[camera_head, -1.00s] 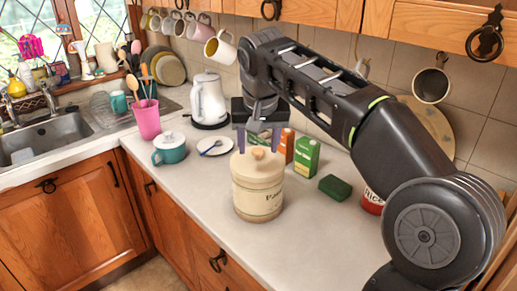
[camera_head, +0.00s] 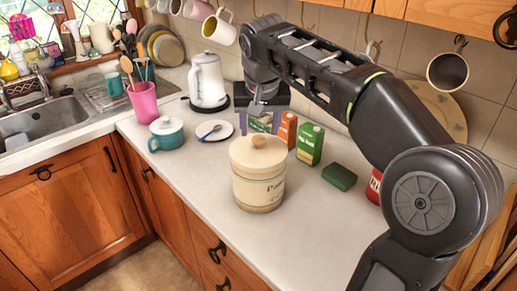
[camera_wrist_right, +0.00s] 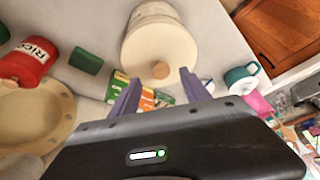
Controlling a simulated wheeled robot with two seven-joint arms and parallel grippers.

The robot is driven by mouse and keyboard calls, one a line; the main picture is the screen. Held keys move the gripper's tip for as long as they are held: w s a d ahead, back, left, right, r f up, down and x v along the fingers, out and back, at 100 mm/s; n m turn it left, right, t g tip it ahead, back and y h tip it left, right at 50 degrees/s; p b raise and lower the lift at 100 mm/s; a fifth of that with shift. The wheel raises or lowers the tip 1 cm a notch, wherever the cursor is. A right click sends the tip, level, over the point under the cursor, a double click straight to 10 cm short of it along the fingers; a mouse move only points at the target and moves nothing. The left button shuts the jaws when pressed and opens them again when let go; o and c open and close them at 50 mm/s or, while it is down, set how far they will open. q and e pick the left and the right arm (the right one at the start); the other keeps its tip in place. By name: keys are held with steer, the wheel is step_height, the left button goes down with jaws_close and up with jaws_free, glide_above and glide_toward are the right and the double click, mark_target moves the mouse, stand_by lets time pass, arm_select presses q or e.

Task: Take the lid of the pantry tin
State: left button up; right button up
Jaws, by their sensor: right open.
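The cream pantry tin (camera_head: 258,190) stands upright on the worktop, its lid (camera_head: 256,154) on top with a round wooden knob (camera_head: 258,141). My right gripper (camera_head: 262,124) is open and empty, appearing just behind and above the knob in the head view; the lid partly covers its fingertips. In the right wrist view, the tin (camera_wrist_right: 158,40) is at the top, and its knob (camera_wrist_right: 160,70) appears between and just beyond the two open fingers (camera_wrist_right: 158,80). I see no clear contact with the knob. My left gripper is not in view.
Green and orange cartons (camera_head: 310,145), a green block (camera_head: 339,177) and a red rice tin (camera_head: 374,187) stand right of the tin. A teal pot (camera_head: 167,133), a plate (camera_head: 214,131) and a white kettle (camera_head: 207,82) are left and behind. The front worktop is clear.

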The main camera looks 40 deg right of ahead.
mark_target(259, 138)
steer(key=shift+p+x, duration=0.5)
steer(key=shift+x, duration=2.1)
steer(key=shift+w, duration=0.1)
jaws_close()
